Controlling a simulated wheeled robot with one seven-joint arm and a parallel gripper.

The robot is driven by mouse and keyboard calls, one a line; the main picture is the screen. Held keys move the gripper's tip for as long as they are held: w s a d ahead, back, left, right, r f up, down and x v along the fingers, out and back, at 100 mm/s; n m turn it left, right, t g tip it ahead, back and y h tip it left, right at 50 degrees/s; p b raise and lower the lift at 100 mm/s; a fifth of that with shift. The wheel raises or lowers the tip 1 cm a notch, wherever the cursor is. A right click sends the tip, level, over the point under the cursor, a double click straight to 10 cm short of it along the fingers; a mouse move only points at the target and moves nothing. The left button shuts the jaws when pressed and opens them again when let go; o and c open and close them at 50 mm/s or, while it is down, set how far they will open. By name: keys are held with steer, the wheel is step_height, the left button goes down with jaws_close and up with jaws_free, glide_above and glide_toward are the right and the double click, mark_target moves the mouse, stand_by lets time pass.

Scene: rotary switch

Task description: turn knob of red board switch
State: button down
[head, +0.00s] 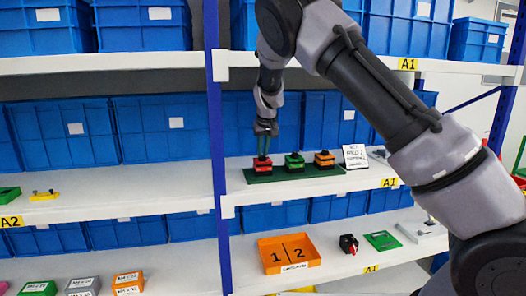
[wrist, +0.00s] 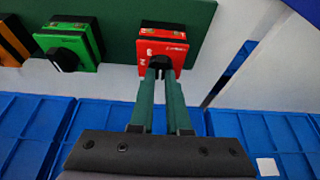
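The red switch (head: 262,164) stands at the left end of a dark green board (head: 300,174) on the middle shelf. It also shows in the wrist view (wrist: 178,50), with white markings and a black knob (wrist: 154,61). My gripper (head: 264,154) reaches down to it from above. In the wrist view the two green fingers (wrist: 161,74) stand close together with a narrow gap, their tips at the knob. They appear shut on it, and partly hide it.
A green switch (head: 294,162) and an orange switch (head: 324,159) stand right of the red one on the board. A white sign (head: 355,156) stands beyond them. Blue bins (head: 161,128) line the back. A blue post (head: 216,130) rises left of the board.

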steer(key=shift+m, duration=0.4)
steer(key=m, duration=0.1)
steer(key=m+h, duration=0.1)
steer(key=m, duration=0.1)
steer(key=shift+a+m+h, duration=0.25)
steer(key=shift+m+h, duration=0.15)
steer(key=m, duration=0.2)
steer(key=m+h, duration=0.1)
steer(key=m, duration=0.1)
steer(key=shift+a+m+h, duration=0.15)
steer(key=shift+m+h, duration=0.15)
steer(key=m, duration=0.2)
steer(key=m+g+h, duration=0.1)
steer(key=m, duration=0.1)
steer(key=shift+w+a, duration=0.15)
steer(key=shift+w, duration=0.05)
steer(key=shift+w+a+m+g+h, duration=0.1)
steer(key=shift+m+g+h, duration=0.25)
steer(key=shift+m, duration=0.75)
steer(key=shift+m+g+h, duration=0.15)
steer(key=shift+m+g, duration=0.4)
steer(key=shift+m, duration=0.55)
steer(key=c, duration=0.9)
jaws_free()
